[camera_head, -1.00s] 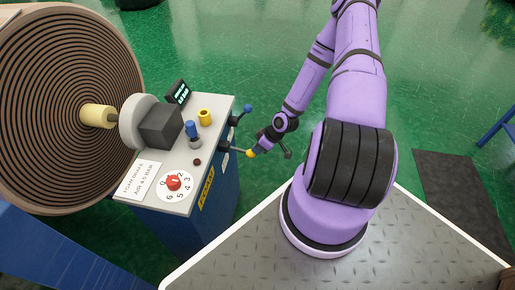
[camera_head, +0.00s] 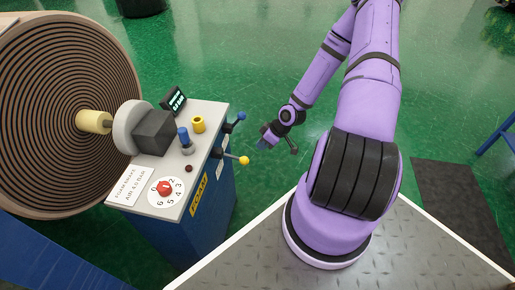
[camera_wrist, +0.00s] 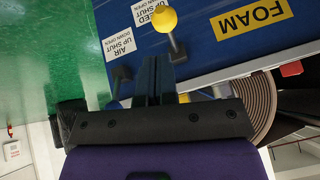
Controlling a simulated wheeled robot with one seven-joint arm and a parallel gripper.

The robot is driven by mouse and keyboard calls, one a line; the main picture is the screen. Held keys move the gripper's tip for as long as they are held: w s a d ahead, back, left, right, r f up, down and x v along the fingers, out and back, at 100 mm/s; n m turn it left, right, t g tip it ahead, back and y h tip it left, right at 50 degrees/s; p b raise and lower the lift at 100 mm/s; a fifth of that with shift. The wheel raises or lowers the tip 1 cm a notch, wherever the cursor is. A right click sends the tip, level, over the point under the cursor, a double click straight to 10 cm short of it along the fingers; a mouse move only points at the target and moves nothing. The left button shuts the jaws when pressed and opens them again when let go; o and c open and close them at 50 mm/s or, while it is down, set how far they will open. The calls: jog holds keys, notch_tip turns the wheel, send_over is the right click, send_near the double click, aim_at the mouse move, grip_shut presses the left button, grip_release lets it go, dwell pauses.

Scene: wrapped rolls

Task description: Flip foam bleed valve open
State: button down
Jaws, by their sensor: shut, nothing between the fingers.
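The bleed lever with a yellow knob (camera_head: 244,160) sticks out from the right side of the blue cabinet. In the wrist view the yellow knob (camera_wrist: 163,19) is beyond my fingertips, over an upside-down label (camera_wrist: 148,15) reading UP SHUT, DOWN OPEN; the knob hides part of its top word. I cannot tell the lever's exact tilt. A second lever with a blue knob (camera_head: 241,117) is behind it, by the AIR label (camera_wrist: 117,44). My gripper (camera_head: 264,138) is shut and empty, to the right of the yellow knob with a gap. Its fingers (camera_wrist: 153,80) show in the wrist view.
The cabinet top (camera_head: 203,147) carries a red dial (camera_head: 165,188), a blue knob, a yellow cup and a small display (camera_head: 173,101). A large wrapped roll (camera_head: 60,105) stands at left.

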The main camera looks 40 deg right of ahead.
jog(key=shift+s+d+f+v, duration=0.1)
jog(key=shift+s+v, duration=0.05)
jog(key=shift+v, duration=0.8)
jog(key=shift+s+d+f+v, duration=0.1)
jog(key=shift+s+v, duration=0.05)
jog(key=shift+v, duration=0.8)
jog(key=shift+s+d+f+v, duration=0.1)
jog(key=shift+f+v, duration=0.05)
jog(key=shift+v, duration=0.8)
